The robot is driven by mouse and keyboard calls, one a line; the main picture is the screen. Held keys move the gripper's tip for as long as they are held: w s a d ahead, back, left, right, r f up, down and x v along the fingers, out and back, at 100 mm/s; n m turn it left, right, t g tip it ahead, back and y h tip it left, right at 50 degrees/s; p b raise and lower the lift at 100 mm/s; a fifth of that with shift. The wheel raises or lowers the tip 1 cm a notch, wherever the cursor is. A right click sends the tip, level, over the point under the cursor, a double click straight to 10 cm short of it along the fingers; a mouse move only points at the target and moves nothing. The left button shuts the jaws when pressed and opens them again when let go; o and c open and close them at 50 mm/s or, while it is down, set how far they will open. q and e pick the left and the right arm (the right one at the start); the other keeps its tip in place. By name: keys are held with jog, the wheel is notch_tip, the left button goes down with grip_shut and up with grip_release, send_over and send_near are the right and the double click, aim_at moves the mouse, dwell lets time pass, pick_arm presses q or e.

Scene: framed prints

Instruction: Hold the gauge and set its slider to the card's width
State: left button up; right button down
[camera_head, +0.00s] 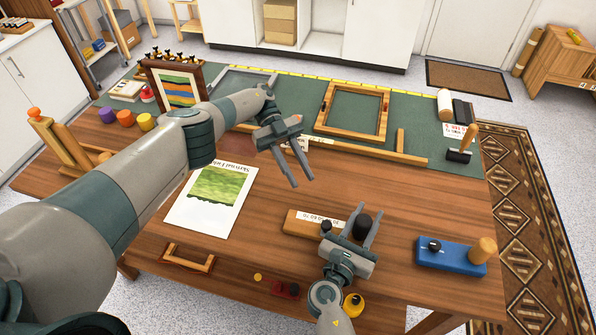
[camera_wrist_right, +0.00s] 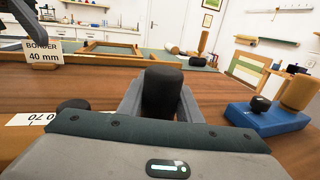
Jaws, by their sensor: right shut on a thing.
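The gauge (camera_head: 297,223) is a wooden bar with a white number scale, lying on the table's front half. It carries a small black knob (camera_head: 326,227) and a larger upright black knob (camera_head: 362,225). My right gripper (camera_head: 363,218) is shut on the larger knob, which shows between its fingers in the wrist view (camera_wrist_right: 162,93). The small knob (camera_wrist_right: 72,105) is left of it there. The card (camera_wrist_right: 42,52) reads "BORDER 40 mm" and stands upright behind the gauge. My left gripper (camera_head: 303,183) is open and empty above the table, beyond the gauge; it partly hides the card in the head view.
A landscape print (camera_head: 211,198) lies left of the gauge. A blue block (camera_head: 450,256) with knobs stands to the right. A wooden frame (camera_head: 353,108) lies on the green mat behind. A small wooden frame-like piece (camera_head: 188,257) lies near the front edge. Bare table surrounds the gauge.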

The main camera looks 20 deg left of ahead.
aim_at(359, 234)
jog(key=c, duration=1.2)
grip_release()
jog(key=shift+s, duration=0.1)
jog(key=shift+v, duration=3.65)
jog(key=shift+r, duration=0.15)
